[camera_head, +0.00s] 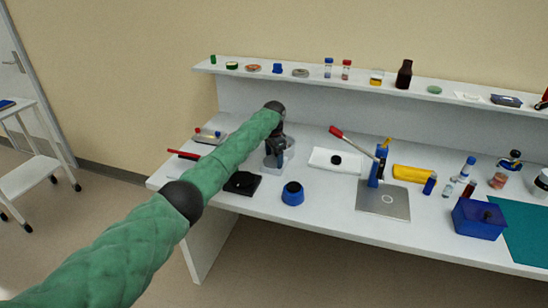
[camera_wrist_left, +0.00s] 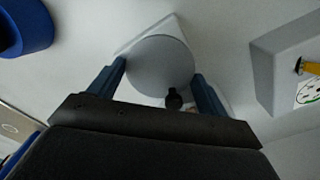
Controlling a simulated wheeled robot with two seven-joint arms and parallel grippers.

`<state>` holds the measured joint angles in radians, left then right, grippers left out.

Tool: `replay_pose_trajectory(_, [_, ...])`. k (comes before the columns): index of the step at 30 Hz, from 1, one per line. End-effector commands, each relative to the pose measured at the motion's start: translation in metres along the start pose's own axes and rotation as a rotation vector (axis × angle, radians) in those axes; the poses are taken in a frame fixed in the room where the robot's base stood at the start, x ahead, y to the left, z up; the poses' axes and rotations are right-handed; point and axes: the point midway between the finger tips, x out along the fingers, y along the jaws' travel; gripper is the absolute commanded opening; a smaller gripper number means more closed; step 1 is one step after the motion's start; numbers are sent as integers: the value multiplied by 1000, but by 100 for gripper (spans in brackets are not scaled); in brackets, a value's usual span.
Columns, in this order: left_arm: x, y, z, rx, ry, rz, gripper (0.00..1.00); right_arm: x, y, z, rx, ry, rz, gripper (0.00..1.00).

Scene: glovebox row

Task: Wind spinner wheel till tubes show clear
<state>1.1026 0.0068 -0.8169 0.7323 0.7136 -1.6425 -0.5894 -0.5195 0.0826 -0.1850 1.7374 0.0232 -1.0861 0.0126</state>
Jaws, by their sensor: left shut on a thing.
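The spinner (camera_head: 287,155) is a pale grey unit standing toward the back left of the bench, partly hidden behind my left arm. Its round grey wheel (camera_wrist_left: 160,62) shows in the left wrist view, over a white body. A small black knob (camera_wrist_left: 173,98) shows at the wheel's near edge. My left gripper (camera_wrist_left: 160,88) has its blue fingers on either side of the wheel and is shut on it; in the head view the gripper (camera_head: 276,142) is at the spinner. No tubes can be made out in the spinner. My right gripper is not in view.
A blue round pot (camera_head: 292,194) and a black plate (camera_head: 242,183) stand in front of the spinner. A shelf (camera_head: 300,78) with small items runs behind.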

Motion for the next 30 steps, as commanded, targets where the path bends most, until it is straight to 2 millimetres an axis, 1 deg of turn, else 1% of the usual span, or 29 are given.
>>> replay_pose_trajectory(12, [0,-1,1,5,0,-1,54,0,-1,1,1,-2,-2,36])
replay_pose_trajectory(13, [0,-1,1,5,0,-1,83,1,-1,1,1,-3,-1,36])
replay_pose_trajectory(15, [0,-1,1,5,0,-1,97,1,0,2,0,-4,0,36])
replay_pose_trajectory(16, [0,-1,1,5,0,-1,99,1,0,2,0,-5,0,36])
replay_pose_trajectory(24, [0,0,0,5,0,-1,99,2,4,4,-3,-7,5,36])
replay_pose_trajectory(28, [-6,0,0,6,2,-2,99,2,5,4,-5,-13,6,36])
replay_pose_trajectory(29, [-9,0,0,6,2,-2,99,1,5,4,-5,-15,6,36])
replay_pose_trajectory(30, [-13,0,0,6,1,-2,99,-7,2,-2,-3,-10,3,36])
